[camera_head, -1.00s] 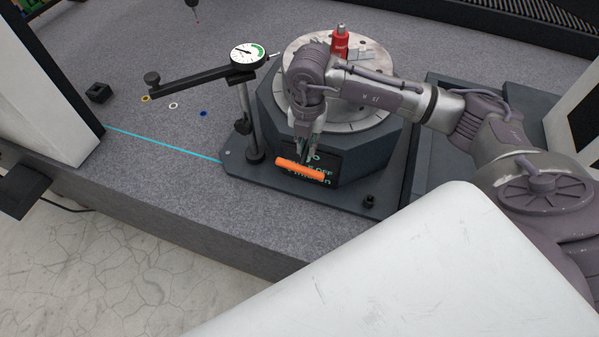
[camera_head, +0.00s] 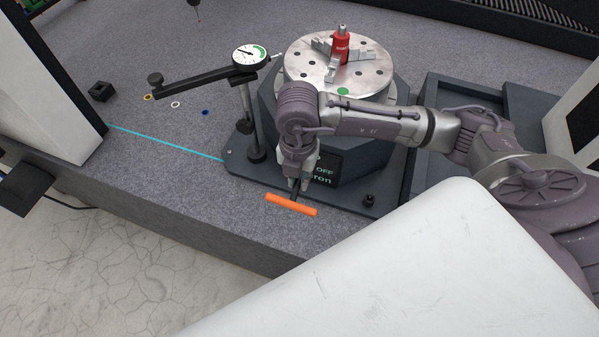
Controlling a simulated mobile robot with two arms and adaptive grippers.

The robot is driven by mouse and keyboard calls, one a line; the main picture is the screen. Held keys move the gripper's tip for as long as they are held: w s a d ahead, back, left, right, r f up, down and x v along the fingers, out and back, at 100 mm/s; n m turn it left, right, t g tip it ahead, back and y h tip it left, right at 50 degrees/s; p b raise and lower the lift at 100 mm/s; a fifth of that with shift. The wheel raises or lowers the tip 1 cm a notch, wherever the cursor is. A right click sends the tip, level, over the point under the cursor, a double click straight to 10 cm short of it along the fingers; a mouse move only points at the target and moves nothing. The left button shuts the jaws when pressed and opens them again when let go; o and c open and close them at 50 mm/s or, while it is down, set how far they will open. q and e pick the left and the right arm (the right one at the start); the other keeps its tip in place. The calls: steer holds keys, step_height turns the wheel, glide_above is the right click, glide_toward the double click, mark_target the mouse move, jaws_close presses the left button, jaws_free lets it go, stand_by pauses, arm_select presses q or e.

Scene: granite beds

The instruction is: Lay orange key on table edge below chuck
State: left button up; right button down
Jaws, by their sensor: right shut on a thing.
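My right gripper (camera_head: 297,186) is shut on the dark stem of the orange key (camera_head: 291,204). The key's orange bar lies crosswise just below the fingertips, over the front strip of the granite table (camera_head: 200,205). I cannot tell whether the bar touches the granite. The chuck (camera_head: 338,62) is a round metal plate with jaws around a red part, on a dark octagonal base behind my right arm. The arm and wrist hide part of the base and its label. My left gripper is not in view.
A dial gauge (camera_head: 249,55) on a black stand is left of the chuck. Small coloured rings (camera_head: 175,104) and a black block (camera_head: 101,91) lie on the granite at left. A small black knob (camera_head: 369,200) stands on the base plate. A white panel (camera_head: 400,280) fills the lower right.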

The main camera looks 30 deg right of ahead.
steer(key=shift+f, duration=0.1)
step_height(320, 180, down, 20)
steer(key=b, duration=1.7)
steer(key=shift+f+b, duration=0.85)
steer(key=shift+f, duration=0.05)
steer(key=c, duration=1.1)
jaws_free()
steer(key=shift+o, duration=0.2)
step_height(320, 180, up, 12)
